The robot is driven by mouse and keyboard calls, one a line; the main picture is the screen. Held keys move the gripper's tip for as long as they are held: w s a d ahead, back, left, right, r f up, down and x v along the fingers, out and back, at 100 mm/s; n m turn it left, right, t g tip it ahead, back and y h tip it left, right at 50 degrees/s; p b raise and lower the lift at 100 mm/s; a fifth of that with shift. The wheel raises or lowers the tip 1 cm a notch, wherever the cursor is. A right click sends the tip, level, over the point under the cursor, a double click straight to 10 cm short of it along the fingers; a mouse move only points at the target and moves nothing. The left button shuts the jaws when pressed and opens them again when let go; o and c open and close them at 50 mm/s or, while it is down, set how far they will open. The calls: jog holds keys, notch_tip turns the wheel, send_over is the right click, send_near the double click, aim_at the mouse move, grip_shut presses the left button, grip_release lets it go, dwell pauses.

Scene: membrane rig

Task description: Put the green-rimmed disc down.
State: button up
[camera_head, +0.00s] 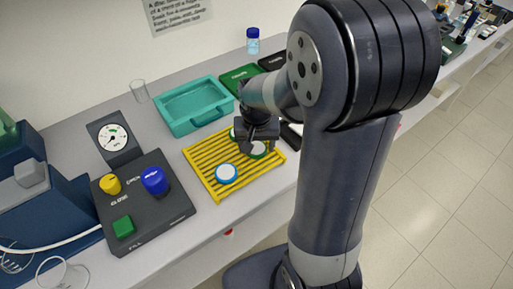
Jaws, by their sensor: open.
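A green-rimmed disc (259,152) with a pale face lies on the yellow slatted rack (203,161), directly below my gripper (252,147). My gripper points down and is open; its fingers partly cover the disc, and I cannot tell whether they touch it. Another green edge (232,134) shows just left of my gripper, mostly hidden behind it. A blue-rimmed white disc (226,173) lies on the near part of the rack.
A teal tray (187,123) stands behind the rack. A dark control box (146,205) with yellow, blue and green controls and a gauge (113,136) are to the left. A clear glass (139,91), a blue-capped bottle (252,41) and a green pad (238,78) stand farther back. My arm hides the right side.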

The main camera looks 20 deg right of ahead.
jog(key=c, duration=0.8)
